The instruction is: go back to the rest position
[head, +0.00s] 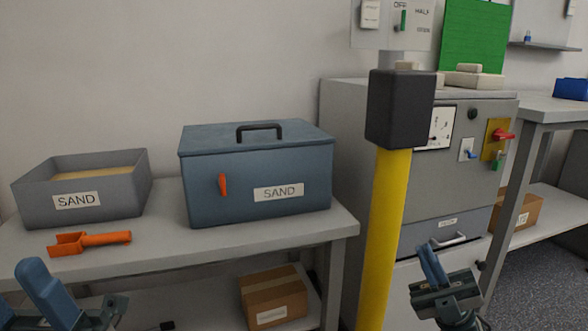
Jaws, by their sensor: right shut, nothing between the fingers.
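My right gripper (431,262) is at the lower right, with its blue fingers together and pointing up. Nothing shows between them. It appears in front of the grey cabinet, just below the drawer handle and right of the yellow post. Whether it touches the cabinet cannot be told, but no contact shows. Part of my left arm, blue and dark, shows at the bottom left corner below the bench top.
A grey sand tray (130,181), an orange scoop (95,241) and a closed blue sand box (205,200) stand on the bench (270,228). A yellow post (388,230) with a black head (400,108) rises before the cabinet (345,130). A carton (272,297) lies below the bench.

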